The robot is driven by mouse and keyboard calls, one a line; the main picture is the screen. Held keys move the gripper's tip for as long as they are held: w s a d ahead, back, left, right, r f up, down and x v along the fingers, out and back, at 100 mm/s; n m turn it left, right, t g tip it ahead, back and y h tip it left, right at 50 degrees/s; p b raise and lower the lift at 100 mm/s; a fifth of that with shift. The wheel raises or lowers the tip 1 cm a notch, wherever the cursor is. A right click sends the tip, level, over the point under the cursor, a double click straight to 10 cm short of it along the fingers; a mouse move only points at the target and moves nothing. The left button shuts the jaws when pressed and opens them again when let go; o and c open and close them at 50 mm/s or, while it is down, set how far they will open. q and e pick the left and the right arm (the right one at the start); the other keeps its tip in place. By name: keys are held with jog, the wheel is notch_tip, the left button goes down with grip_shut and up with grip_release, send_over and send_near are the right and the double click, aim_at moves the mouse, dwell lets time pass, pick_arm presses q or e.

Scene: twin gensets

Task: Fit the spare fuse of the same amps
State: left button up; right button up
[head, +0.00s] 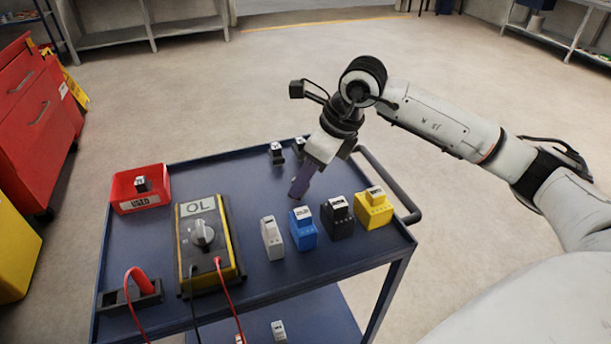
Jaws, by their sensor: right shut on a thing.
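My right gripper (301,185) comes in from the right and points down over the middle of the blue cart top (345,250). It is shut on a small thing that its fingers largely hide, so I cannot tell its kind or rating. Two small dark pieces with pale labels stand at the back edge, one on the left (276,153) and one on the right (298,147). A row of labelled blocks stands in front of the gripper: grey (271,238), blue (302,232), black (337,220) and yellow (374,211). Their print is too small to read. My left gripper is not in view.
A meter (209,255) showing OL lies left of the blocks, with red and black leads. A red bin (125,191) marked USED holds a small dark piece (142,184). A dark holder (132,298) with a red lead sits at the front left. A handle (390,185) edges the cart's right side.

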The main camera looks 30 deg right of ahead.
notch_tip(320, 180, up, 7)
jog(key=p, duration=0.4)
jog(key=shift+r+p, duration=0.2)
jog(key=shift+p, duration=0.2)
dwell(0.5)
